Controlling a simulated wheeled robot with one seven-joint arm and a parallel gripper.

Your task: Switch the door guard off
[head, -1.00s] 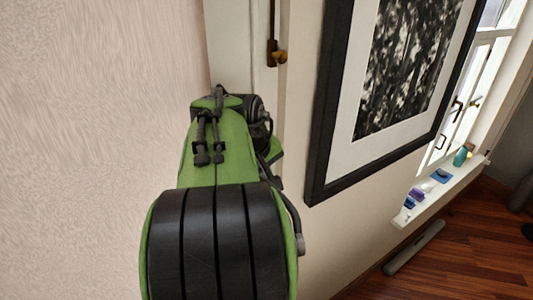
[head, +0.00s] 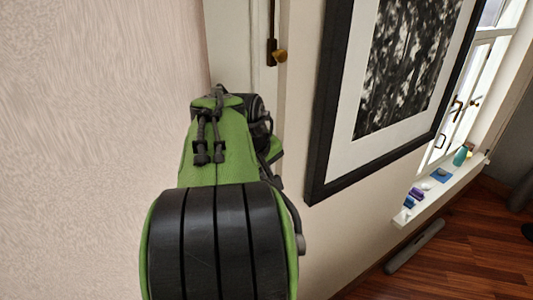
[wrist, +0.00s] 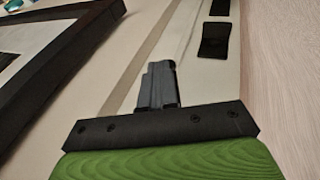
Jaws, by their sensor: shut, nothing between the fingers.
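In the wrist view my gripper (wrist: 160,70) is shut and empty, its grey fingers together in front of a pale wall or door surface. A dark rectangular piece (wrist: 214,40) is fixed on that surface, up and right of the fingertips and apart from them. A smaller dark piece (wrist: 220,7) sits just above it at the picture's edge. I cannot tell which of these, if either, is the door guard. In the head view a dark fitting with a brass knob (head: 279,56) is on the white door or frame, beyond my arm. My arm hides the gripper there.
A black-framed picture (head: 316,150) hangs right of my arm; its frame also shows at left in the wrist view (wrist: 75,60). A bare wall (head: 90,150) is close on the left. A windowsill (head: 437,199) with small coloured items is at far right, above wooden floor (head: 455,260).

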